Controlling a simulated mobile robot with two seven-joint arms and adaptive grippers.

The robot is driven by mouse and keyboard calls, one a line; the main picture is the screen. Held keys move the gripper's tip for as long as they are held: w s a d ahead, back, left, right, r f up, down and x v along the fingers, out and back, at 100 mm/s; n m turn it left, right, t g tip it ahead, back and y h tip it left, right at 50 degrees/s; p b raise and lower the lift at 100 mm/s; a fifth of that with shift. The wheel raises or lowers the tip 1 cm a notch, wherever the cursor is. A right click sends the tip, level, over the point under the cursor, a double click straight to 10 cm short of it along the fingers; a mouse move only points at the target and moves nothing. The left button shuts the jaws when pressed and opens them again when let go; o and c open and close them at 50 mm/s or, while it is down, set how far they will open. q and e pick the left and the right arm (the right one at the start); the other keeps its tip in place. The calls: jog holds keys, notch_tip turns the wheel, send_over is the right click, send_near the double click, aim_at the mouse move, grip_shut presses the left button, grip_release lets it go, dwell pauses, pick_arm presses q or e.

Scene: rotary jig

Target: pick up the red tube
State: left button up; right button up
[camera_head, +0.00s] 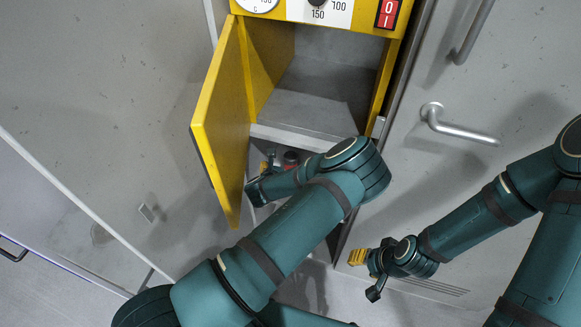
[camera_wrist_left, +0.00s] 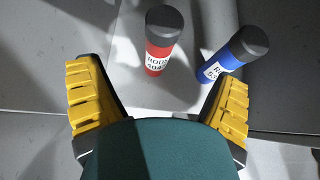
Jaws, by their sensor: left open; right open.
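The red tube (camera_wrist_left: 160,50) has a dark grey cap and a white printed label. In the left wrist view it stands on a pale surface, between and ahead of my left fingers (camera_wrist_left: 160,74), which are spread with clear gaps to it. My right gripper (camera_head: 366,275) is open and empty, low in front of the grey door.
A blue tube (camera_wrist_left: 229,58) with a dark cap leans right of the red one, near my left gripper's right finger. The yellow door (camera_head: 221,115) stands open at the left. A metal handle (camera_head: 459,127) juts from the grey door. The upper compartment (camera_head: 318,85) looks empty.

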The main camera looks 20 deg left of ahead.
aim_at(288, 164)
pick_arm(q)
jog(key=b+x, duration=0.1)
jog(key=x, duration=0.5)
jog(key=shift+f, duration=0.15)
jog(key=shift+b+x, duration=0.9)
jog(key=shift+x, duration=1.9)
jog(key=shift+s+d+f, duration=0.1)
jog(key=shift+d, duration=0.05)
jog(key=c, duration=1.5)
